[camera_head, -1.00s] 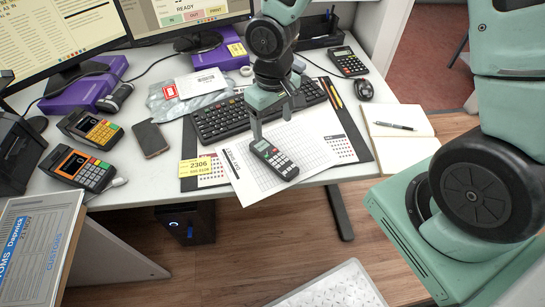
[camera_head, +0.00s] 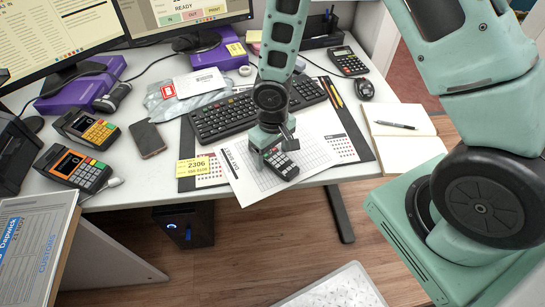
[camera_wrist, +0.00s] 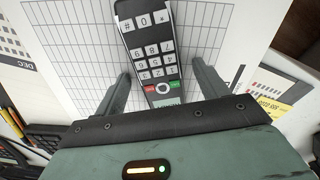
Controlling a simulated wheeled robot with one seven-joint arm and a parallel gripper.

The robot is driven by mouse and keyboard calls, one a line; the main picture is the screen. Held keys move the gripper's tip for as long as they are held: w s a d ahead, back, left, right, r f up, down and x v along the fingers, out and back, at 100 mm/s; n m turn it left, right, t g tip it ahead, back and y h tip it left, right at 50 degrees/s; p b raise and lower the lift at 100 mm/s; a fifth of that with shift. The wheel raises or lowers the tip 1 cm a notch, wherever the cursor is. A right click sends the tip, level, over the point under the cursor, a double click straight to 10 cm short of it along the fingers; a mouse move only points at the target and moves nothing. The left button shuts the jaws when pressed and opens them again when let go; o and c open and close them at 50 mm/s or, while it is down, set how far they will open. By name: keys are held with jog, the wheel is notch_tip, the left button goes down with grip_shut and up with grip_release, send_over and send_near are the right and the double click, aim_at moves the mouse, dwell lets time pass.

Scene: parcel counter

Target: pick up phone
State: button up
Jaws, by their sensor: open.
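A dark handset (camera_head: 285,169) with a number keypad lies on a printed grid sheet near the desk's front edge. My gripper (camera_head: 273,154) is over its upper end and hides its screen in the head view. In the wrist view the handset (camera_wrist: 153,50) runs lengthwise between the fingers of my open gripper (camera_wrist: 162,78). A gap shows on each side of it, and its screen end is partly hidden by the gripper body.
A black keyboard (camera_head: 222,117) lies just behind. Two card terminals (camera_head: 72,168) (camera_head: 88,128) stand at left.

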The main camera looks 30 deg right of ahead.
jog(key=c, duration=1.3)
jog(key=shift+r, duration=0.15)
